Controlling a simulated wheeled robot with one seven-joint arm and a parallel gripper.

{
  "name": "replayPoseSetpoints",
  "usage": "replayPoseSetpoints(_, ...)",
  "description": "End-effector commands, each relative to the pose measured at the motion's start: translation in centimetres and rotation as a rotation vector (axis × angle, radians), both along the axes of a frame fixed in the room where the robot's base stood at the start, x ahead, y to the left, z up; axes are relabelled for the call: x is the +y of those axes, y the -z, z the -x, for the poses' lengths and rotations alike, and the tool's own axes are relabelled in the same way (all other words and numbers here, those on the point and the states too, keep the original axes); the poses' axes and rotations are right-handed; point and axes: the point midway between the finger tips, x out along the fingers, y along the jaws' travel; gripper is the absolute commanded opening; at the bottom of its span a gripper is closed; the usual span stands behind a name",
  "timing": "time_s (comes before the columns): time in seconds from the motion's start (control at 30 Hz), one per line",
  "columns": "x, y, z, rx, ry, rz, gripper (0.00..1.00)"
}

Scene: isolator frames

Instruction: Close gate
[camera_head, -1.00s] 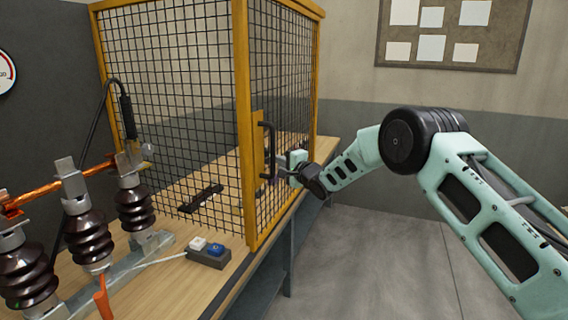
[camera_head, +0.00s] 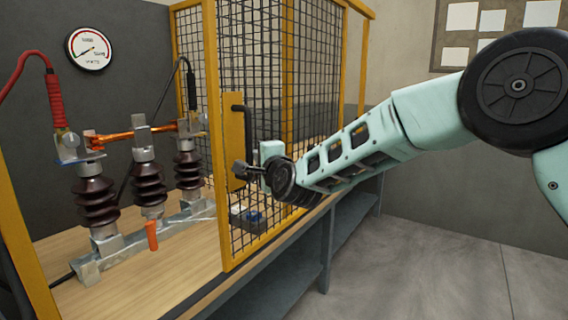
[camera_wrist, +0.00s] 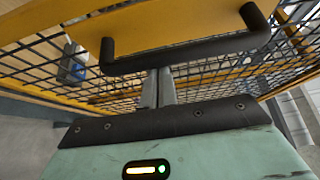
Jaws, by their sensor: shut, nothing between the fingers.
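The gate is a yellow-framed black mesh panel (camera_head: 290,85) at the table's front. Its near upright edge (camera_head: 212,130) stands apart from the yellow post at the far left, with an open gap between. A dark bar handle (camera_head: 240,118) sits on a yellow plate (camera_head: 233,150) near that edge. My gripper (camera_head: 244,170) is at the handle's lower part. In the wrist view my shut, empty fingers (camera_wrist: 158,76) reach up to the handle bar (camera_wrist: 185,52), which hides their tips. I cannot tell whether they touch it.
Several brown insulators (camera_head: 148,178) on a metal base stand in the gap. A small button box (camera_head: 246,217) shows through the gate mesh. A yellow post (camera_head: 18,245) is at the left, a gauge (camera_head: 89,48) on the wall. The floor (camera_head: 430,260) at right is clear.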

Motion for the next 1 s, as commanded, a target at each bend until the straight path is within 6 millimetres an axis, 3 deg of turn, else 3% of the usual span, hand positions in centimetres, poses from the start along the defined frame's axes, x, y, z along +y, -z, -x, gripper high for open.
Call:
replayPoseSetpoints(0.03,1.5,0.4,2.1,0.000,-0.014,-0.001,0.00)
replayPoseSetpoints(0.6,11.7,0.2,19.9,0.002,-0.016,-0.002,0.00)
replayPoseSetpoints(0.8,15.1,0.1,25.9,0.002,-0.015,-0.002,0.00)
replayPoseSetpoints(1.0,17.8,0.1,30.6,0.002,-0.011,-0.001,0.00)
